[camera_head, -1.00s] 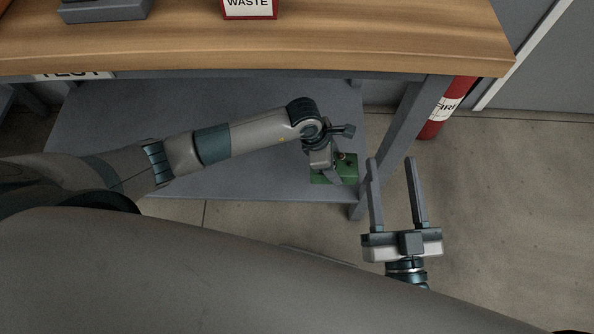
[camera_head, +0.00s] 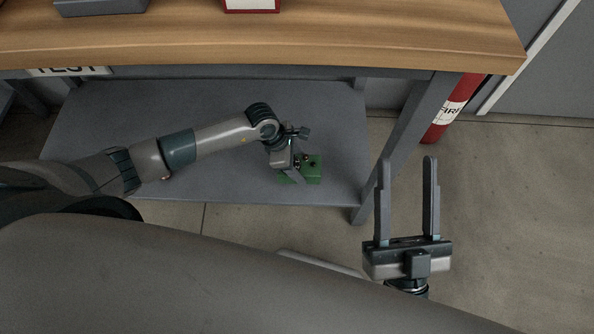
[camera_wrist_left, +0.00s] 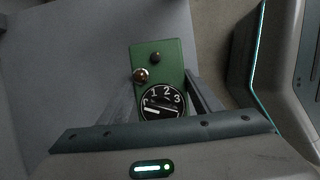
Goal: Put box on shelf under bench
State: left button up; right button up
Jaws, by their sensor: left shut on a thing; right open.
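The box (camera_head: 312,172) is small and green, with knobs and a numbered dial on its face. My left gripper (camera_head: 294,174) is shut on it, over the front right part of the grey shelf (camera_head: 220,120) under the bench. The left wrist view shows the box (camera_wrist_left: 160,60) between the two fingers, its dial near my palm. Whether the box touches the shelf I cannot tell. My right gripper (camera_head: 407,165) is open and empty, in front of the bench's right leg.
The wooden bench top (camera_head: 300,45) lies above the shelf, and the bench leg (camera_head: 400,140) stands at its right. A red fire extinguisher (camera_head: 447,110) stands behind that leg. The shelf is bare left of the box. The floor at right is clear.

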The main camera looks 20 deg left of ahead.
pick_arm(q)
jog(key=shift+w+a+f, duration=0.1)
jog(key=shift+a+f, duration=0.1)
jog(key=shift+a, duration=0.15)
pick_arm(e)
jog(key=shift+d+r+t, duration=0.1)
jog(key=shift+r+t, duration=0.2)
pick_arm(q)
jog(key=shift+f, duration=0.45)
notch_tip(320, 180, down, 3)
jog(key=shift+f+b, duration=0.1)
jog(key=shift+b, duration=0.55)
jog(key=o, duration=1.4)
jog(key=shift+f, duration=0.1)
jog(key=shift+o, duration=0.2)
pick_arm(e)
jog(key=d+r+t, duration=0.1)
jog(key=r, duration=0.1)
jog(key=shift+w+d+r+t, duration=0.15)
jog(key=shift+d+r+t, duration=0.2)
jog(key=shift+t, duration=0.05)
